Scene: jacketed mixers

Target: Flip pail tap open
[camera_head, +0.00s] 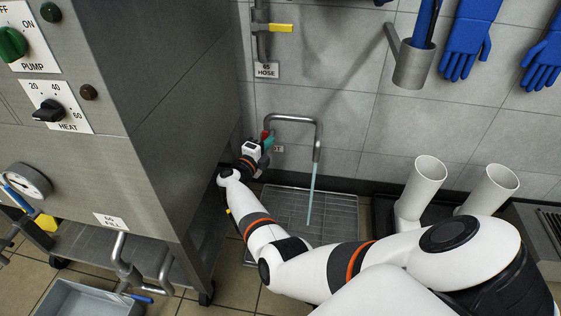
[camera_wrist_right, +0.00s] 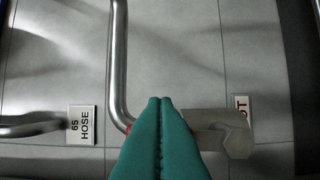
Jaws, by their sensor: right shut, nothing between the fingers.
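The tap's curved steel spout (camera_head: 300,119) stands out from the tiled wall; its pipe also shows in the right wrist view (camera_wrist_right: 118,60). A pale bluish stream (camera_head: 311,195) hangs from the spout's mouth down to the floor grate. A red part (camera_head: 265,134) of the tap shows beside my right gripper (camera_head: 268,142). In the right wrist view my teal fingers (camera_wrist_right: 160,100) are shut and empty, in front of the pipe and next to a steel valve part (camera_wrist_right: 232,135). The fingers hide much of the red part. I cannot tell whether they touch it. My left gripper is out of view.
A large steel cabinet (camera_head: 150,110) stands close on the left of my right arm. The floor grate (camera_head: 335,205) lies below the spout. White pipes (camera_head: 425,185) stand at right. A yellow-handled hose valve (camera_head: 280,28) is on the wall above. A grey tub (camera_head: 85,300) sits at lower left.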

